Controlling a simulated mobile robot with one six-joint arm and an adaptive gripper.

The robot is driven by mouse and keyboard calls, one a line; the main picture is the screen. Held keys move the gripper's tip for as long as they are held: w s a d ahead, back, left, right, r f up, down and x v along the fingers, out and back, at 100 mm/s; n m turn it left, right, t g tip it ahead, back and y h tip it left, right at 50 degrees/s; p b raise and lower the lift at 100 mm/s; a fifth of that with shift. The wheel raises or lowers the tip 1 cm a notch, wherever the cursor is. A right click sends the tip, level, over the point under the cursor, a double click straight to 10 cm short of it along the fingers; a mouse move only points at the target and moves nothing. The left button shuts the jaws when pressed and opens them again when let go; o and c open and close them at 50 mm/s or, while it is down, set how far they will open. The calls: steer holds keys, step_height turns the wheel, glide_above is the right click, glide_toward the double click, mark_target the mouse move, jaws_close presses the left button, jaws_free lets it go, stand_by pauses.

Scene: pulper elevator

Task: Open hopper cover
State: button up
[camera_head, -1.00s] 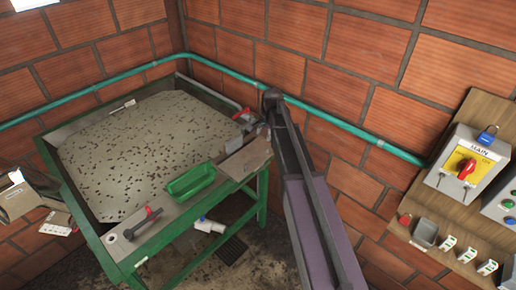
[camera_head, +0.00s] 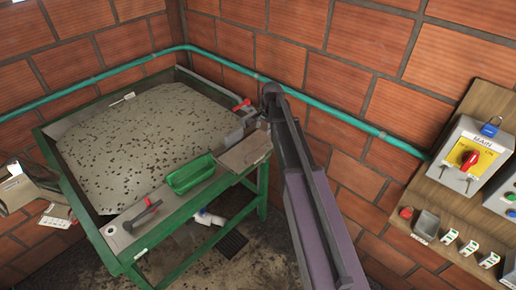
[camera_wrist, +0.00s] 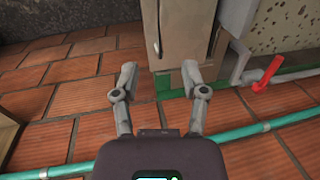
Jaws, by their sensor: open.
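My gripper shows in the wrist view (camera_wrist: 160,80) with its two fingers spread apart and nothing between them. Ahead of it is a beige flat panel with a dark slim handle (camera_wrist: 157,28), which looks like the hopper cover (camera_wrist: 182,35). The fingertips point at the panel's near edge, with no clear contact. In the head view a brownish flat plate (camera_head: 246,152) lies at the right corner of the green-framed table (camera_head: 180,230); it may be this same panel. My arm reaches over beside it, and its end is mostly hidden there.
A red valve lever (camera_wrist: 266,74) stands close to the panel's right side. A teal pipe (camera_wrist: 270,122) runs along the brick wall near my gripper. A green tray (camera_head: 190,174) and a red-handled lever (camera_head: 143,214) sit on the table's front edge. A MAIN switch panel (camera_head: 470,158) is at right.

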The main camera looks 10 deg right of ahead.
mark_target(259, 147)
steer(key=shift+w+a+f+b, duration=0.2)
steer(key=shift+w+f+b, duration=0.1)
steer(key=shift+f+b, duration=1.6)
steer(key=shift+w+a+f+b, duration=0.25)
steer(key=shift+w+f+b, duration=0.05)
steer(key=shift+f+b, duration=1.55)
steer(key=shift+w+a+f+b, duration=0.2)
steer(key=shift+w+f+b, duration=0.1)
steer(key=shift+f+b, duration=1.6)
steer(key=shift+f, duration=0.2)
